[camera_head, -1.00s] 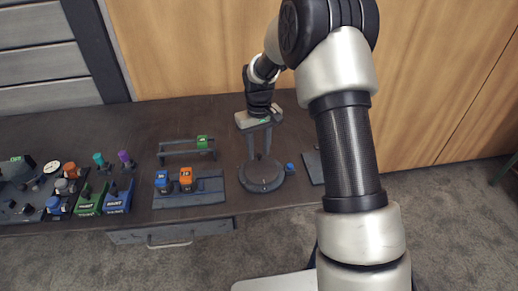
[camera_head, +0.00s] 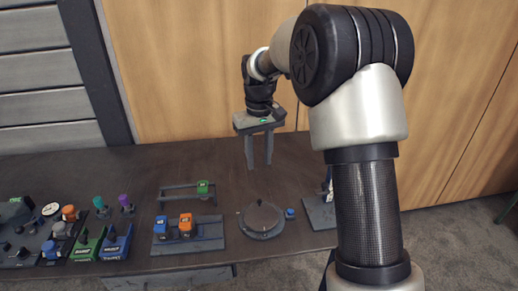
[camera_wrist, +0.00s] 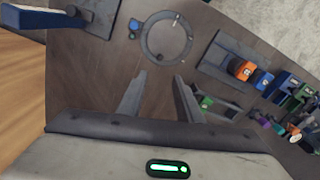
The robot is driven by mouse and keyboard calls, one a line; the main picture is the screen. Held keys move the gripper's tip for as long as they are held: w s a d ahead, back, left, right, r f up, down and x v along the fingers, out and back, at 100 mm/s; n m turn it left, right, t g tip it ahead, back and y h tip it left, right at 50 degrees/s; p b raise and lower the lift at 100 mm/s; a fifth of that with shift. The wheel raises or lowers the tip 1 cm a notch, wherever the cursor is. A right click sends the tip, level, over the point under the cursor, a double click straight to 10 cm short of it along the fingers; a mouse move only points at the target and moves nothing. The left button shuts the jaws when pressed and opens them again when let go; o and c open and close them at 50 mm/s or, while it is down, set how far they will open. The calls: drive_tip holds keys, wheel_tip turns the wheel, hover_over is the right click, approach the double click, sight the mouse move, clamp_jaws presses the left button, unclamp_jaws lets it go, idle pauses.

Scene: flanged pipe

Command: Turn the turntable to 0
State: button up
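The turntable is a dark grey round disc (camera_head: 261,220) on the bench, with a small raised piece on its top.
A base with blue and orange blocks (camera_head: 187,229) lies left of the turntable. A low rail with a green block (camera_head: 202,188) stands behind it. Several coloured devices (camera_head: 88,243) crowd the far left. A grey plate (camera_head: 321,212) is at the right. Bench behind the turntable is bare.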

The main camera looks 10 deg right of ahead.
drive_tip(key=shift+r, duration=1.25)
drive_tip(key=s+d+r+t+p, duration=0.1)
drive_tip(key=s+r+t+p, duration=0.15)
drive_tip(key=s+r, duration=0.6)
drive_tip(key=s+d+r+m+t+p, duration=0.1)
drive_tip(key=s+r, duration=0.3)
drive_tip(key=s, duration=0.6)
drive_tip(key=s+d+r+m+t+p, duration=0.2)
drive_tip(key=s+r+p, duration=0.2)
drive_tip(key=s, duration=0.7)
drive_tip(key=shift+d, duration=0.1)
